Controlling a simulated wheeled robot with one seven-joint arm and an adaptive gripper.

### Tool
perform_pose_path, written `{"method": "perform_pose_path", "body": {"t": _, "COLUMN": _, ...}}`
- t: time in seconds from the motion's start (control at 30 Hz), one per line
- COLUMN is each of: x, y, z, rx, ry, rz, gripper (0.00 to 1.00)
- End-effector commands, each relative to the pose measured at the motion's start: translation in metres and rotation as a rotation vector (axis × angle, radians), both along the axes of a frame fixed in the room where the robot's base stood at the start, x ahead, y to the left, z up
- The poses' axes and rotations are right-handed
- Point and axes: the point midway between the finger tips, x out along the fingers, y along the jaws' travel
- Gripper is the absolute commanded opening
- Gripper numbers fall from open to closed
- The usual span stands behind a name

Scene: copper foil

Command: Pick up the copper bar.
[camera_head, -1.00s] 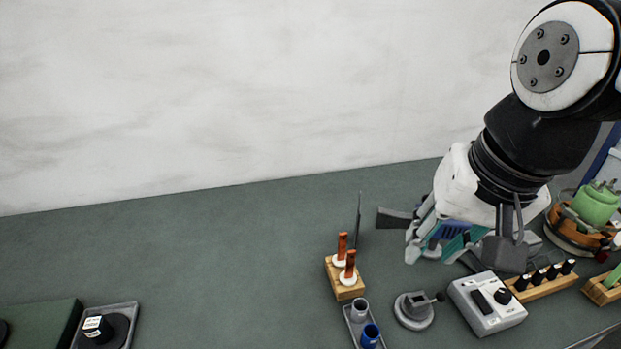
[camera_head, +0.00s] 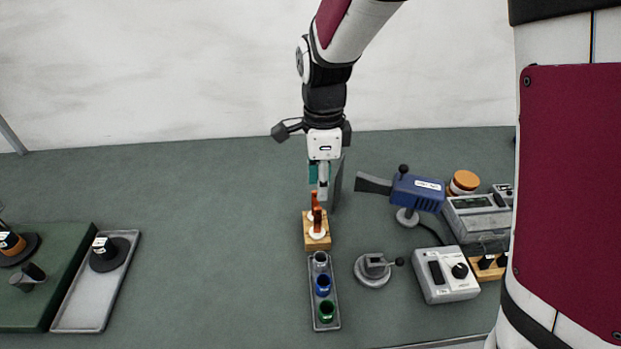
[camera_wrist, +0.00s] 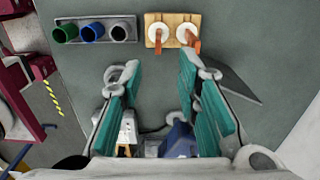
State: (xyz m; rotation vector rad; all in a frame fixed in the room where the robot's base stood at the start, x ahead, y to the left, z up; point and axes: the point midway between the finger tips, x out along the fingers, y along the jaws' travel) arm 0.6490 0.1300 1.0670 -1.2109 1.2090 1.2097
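Two copper bars, one behind the other (camera_head: 314,198) (camera_head: 318,222), stand in white round holders on a small wooden block (camera_head: 317,243). In the wrist view, the bars (camera_wrist: 157,46) (camera_wrist: 194,43) show side by side on the block's upper face. My gripper (camera_head: 322,190) is just above and behind the block in the head view. In the wrist view, my gripper (camera_wrist: 150,68) has its teal-padded fingers spread apart with nothing between the tips. The bars lie beyond the fingertips, the one at right close to the right fingertip in the picture.
A thin dark upright plate (camera_head: 338,180) stands beside my gripper. A tray with grey, blue and green cups (camera_head: 323,285) is in front of the block. A round grey fixture (camera_head: 373,270), blue device (camera_head: 417,192) and white control box (camera_head: 446,276) stand right.

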Motion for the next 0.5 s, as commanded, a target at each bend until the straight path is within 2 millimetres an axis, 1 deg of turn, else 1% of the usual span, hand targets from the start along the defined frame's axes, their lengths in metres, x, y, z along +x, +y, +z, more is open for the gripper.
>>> {"method": "perform_pose_path", "body": {"t": 0.03, "x": -0.001, "y": -0.001, "z": -0.012, "rx": -0.002, "ry": 0.005, "rz": -0.001, "gripper": 0.30}}
{"method": "perform_pose_path", "body": {"t": 0.1, "x": -0.001, "y": -0.001, "z": -0.026, "rx": -0.002, "ry": 0.006, "rz": -0.001, "gripper": 0.30}}
{"method": "perform_pose_path", "body": {"t": 0.23, "x": -0.001, "y": -0.001, "z": -0.048, "rx": -0.001, "ry": 0.005, "rz": 0.001, "gripper": 0.30}}
{"method": "perform_pose_path", "body": {"t": 0.33, "x": -0.001, "y": 0.000, "z": -0.059, "rx": 0.000, "ry": 0.003, "rz": 0.001, "gripper": 0.30}}
{"method": "perform_pose_path", "body": {"t": 0.5, "x": -0.001, "y": 0.000, "z": -0.068, "rx": 0.000, "ry": 0.002, "rz": 0.001, "gripper": 0.30}}
